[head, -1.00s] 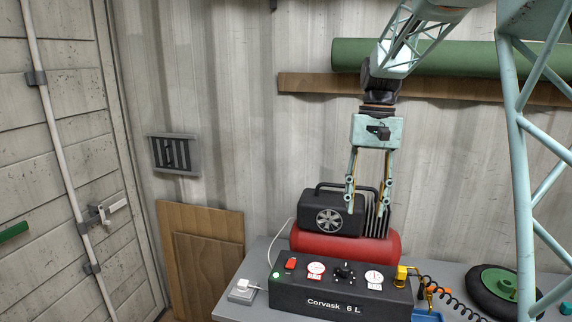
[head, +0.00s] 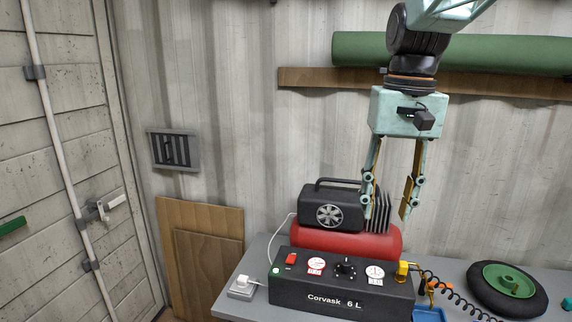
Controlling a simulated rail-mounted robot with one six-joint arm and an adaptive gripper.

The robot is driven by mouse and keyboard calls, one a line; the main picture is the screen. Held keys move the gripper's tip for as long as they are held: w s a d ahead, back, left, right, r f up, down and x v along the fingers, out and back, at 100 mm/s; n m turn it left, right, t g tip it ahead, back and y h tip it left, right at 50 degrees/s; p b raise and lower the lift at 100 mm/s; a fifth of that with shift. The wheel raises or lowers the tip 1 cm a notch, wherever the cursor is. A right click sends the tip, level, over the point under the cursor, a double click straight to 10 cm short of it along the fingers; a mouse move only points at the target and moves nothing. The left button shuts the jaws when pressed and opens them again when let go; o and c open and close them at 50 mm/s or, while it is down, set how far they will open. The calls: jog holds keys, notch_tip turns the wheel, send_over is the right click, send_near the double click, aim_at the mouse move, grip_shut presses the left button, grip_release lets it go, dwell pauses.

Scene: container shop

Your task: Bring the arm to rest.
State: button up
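My gripper (head: 386,216) hangs from my arm in the head view, pointing down. Its two fingers are spread apart with nothing between them. It appears in front of the right end of the black-and-red air compressor (head: 345,240), overlapping its finned part in the picture. I cannot tell the exact gap, and no contact shows.
The compressor's black front panel (head: 340,298) has gauges, a red switch and a lit green light. A yellow fitting (head: 402,271) leads to a coiled black hose. A wheel (head: 506,288) lies at right on the grey bench (head: 455,268). A green roll (head: 480,52) is on a wooden shelf (head: 500,84).

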jog(key=s+f+t+b, duration=0.1)
jog(key=s+f+b, duration=0.1)
jog(key=s, duration=1.2)
jog(key=s+f+n+t+b, duration=0.1)
jog(key=s+f, duration=0.4)
jog(key=s, duration=1)
jog(key=shift+s+t+b, duration=0.15)
jog(key=shift+t+b, duration=0.4)
jog(key=shift+t, duration=0.25)
dwell(0.8)
notch_tip(320, 180, down, 13)
jog(key=b, duration=1.2)
jog(key=shift+b, duration=0.4)
jog(key=shift+r, duration=0.15)
